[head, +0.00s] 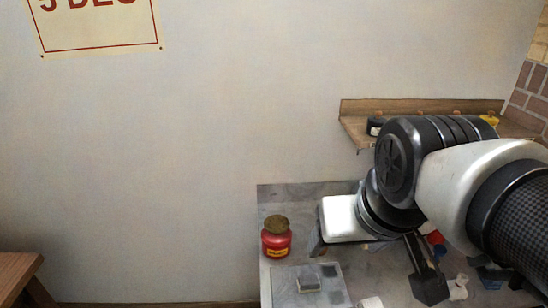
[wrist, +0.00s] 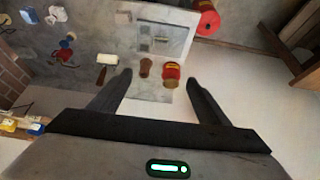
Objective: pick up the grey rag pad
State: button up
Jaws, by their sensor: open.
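A small grey block that looks like the grey rag pad (head: 308,284) lies on a pale grey slab (head: 283,293) at the front of the worktop. In the wrist view a grey patch (wrist: 145,46) on the slab (wrist: 181,35) may be the same pad; it is too small to be sure. My gripper (wrist: 160,74) is open and empty. It hangs above the worktop, apart from the pad. Its fingertips frame a red can (wrist: 171,75) and a brown-topped item (wrist: 146,66) below. In the head view its white hand shows above and right of the slab.
The red can (head: 276,242) stands behind the slab. A roller (wrist: 106,62) and several small items lie beside the slab in the wrist view. A wooden shelf (head: 355,128) with small jars is on the wall. Another red container (wrist: 207,20) is beyond the slab.

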jog(key=w+f+g+b, duration=0.3)
jog(key=w+f, duration=0.4)
jog(key=w, duration=0.4)
jog(key=g+b, duration=0.2)
jog(key=g, duration=0.1)
send_over(310, 279)
notch_tip(310, 279, down, 10)
notch_tip(310, 279, down, 18)
jog(key=shift+r+b, duration=0.25)
jog(key=shift+b, duration=0.1)
jog(key=c, duration=1.2)
notch_tip(310, 279, up, 10)
jog(key=shift+r+p, duration=0.1)
jog(key=shift+p, duration=0.2)
jog(key=shift+c, duration=0.2)
